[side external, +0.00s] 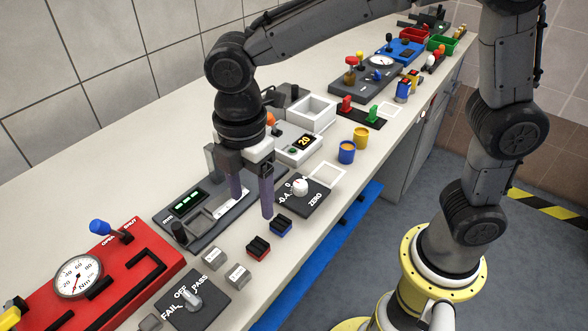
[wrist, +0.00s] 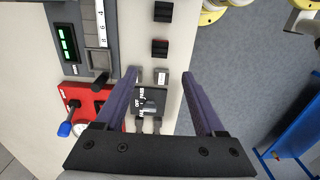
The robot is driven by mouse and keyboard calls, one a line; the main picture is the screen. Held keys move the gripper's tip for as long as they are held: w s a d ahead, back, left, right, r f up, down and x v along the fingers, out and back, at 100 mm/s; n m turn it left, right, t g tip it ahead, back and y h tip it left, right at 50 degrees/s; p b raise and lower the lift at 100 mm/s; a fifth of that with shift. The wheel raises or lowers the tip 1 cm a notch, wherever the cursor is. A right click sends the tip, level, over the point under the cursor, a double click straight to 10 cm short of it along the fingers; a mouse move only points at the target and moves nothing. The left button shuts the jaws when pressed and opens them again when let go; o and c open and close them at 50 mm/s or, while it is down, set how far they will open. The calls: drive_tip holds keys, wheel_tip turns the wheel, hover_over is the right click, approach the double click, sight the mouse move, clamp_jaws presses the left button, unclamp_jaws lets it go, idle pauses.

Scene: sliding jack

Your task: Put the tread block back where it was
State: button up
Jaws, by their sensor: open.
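Two small blocks with ridged black tops stand on the bench: one with a red base (side external: 258,248) and one with a blue base (side external: 280,227). I cannot tell which is the tread block. In the wrist view the red one (wrist: 160,48) and the blue one (wrist: 163,12) lie beyond the fingertips. My gripper (side external: 252,206) is open with nothing visible between its fingers, above the bench beside the measuring device (side external: 215,208). In the wrist view its fingers (wrist: 160,77) straddle the sight of a labelled grey block (wrist: 161,79), apart from it. Part of the device is hidden behind my gripper.
A red gauge panel (side external: 150,265), a FAIL/OFF/PASS switch plate (side external: 205,306) and a ZERO knob plate (side external: 318,193) surround the work area. A white square outline (side external: 326,175) lies on the bench. Blue and yellow cups (side external: 347,154) stand farther back. The bench's front edge is close.

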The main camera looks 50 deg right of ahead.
drive_tip(key=s+d+r+m+t, duration=0.1)
drive_tip(key=s+d+r+m, duration=0.25)
drive_tip(key=d, duration=0.25)
drive_tip(key=s+d+r+m+t, duration=0.2)
drive_tip(key=d+m, duration=0.3)
drive_tip(key=d, duration=0.2)
drive_tip(key=s+d+m+t, duration=0.2)
drive_tip(key=s+d+m, duration=0.5)
drive_tip(key=s+m, duration=0.1)
drive_tip(key=shift+s+d+f+m+t, duration=0.3)
drive_tip(key=shift+f+m, duration=0.15)
drive_tip(key=shift+m, duration=0.3)
idle(0.8)
